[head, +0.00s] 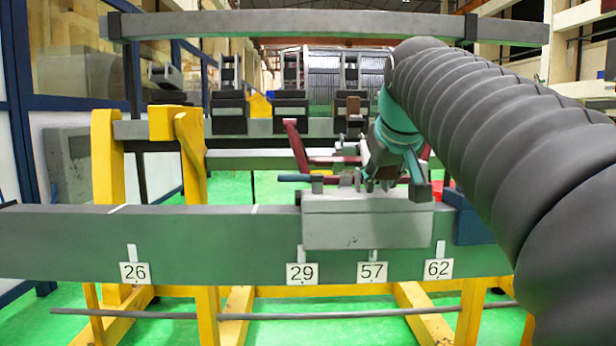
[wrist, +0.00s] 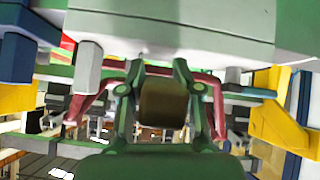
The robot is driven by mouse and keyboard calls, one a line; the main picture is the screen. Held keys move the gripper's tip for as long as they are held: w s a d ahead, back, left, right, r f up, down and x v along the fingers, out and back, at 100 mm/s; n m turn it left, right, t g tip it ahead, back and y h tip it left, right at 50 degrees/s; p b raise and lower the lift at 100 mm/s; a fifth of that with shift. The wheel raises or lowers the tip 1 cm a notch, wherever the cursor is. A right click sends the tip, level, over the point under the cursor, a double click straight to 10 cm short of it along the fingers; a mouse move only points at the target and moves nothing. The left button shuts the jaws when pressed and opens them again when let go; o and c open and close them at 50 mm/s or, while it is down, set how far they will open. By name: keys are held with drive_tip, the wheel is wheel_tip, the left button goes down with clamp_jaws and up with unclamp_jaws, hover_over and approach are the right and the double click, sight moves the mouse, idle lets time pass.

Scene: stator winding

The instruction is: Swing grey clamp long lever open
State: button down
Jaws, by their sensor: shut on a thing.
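The grey clamp (head: 340,230) is a block set on the long dark grey beam, above the 29 and 57 labels. My gripper (head: 386,182) is at the top of this block, right of its middle, and points down. It is shut on the clamp's long lever, which is mostly hidden by the fingers in the head view. In the wrist view both fingers of my gripper (wrist: 160,72) reach up to the pale grey block (wrist: 170,28). A dark brown block (wrist: 163,103) shows between them; I cannot tell whether it is held or behind.
Dark red arms (head: 297,145) stand behind the clamp, left of my gripper. A blue block (head: 468,222) sits on the beam (head: 60,240) to the right. A yellow frame (head: 104,170) rises at the left. The beam's left part is bare.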

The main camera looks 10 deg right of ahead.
drive_tip(key=shift+w+f, duration=0.1)
drive_tip(key=shift+f, duration=0.15)
drive_tip(key=c, duration=0.8)
unclamp_jaws()
drive_tip(key=shift+a, duration=0.1)
drive_tip(key=shift+r, duration=0.2)
drive_tip(key=shift+s+r, duration=0.2)
drive_tip(key=v, duration=1.1)
drive_tip(key=shift+r, duration=0.1)
drive_tip(key=s+a+f+g+p, duration=0.1)
drive_tip(key=s+f, duration=0.3)
drive_tip(key=f, duration=0.7)
drive_tip(key=s+a+f+g+y+p, duration=0.1)
drive_tip(key=s+a+f+p, duration=0.3)
drive_tip(key=f, duration=0.7)
drive_tip(key=s+a+f+g+y+p, duration=0.1)
drive_tip(key=s+a+f+p, duration=0.2)
drive_tip(key=f, duration=0.8)
drive_tip(key=shift+s+a+g, duration=0.25)
drive_tip(key=shift+s+g, duration=0.05)
drive_tip(key=shift+s, duration=0.1)
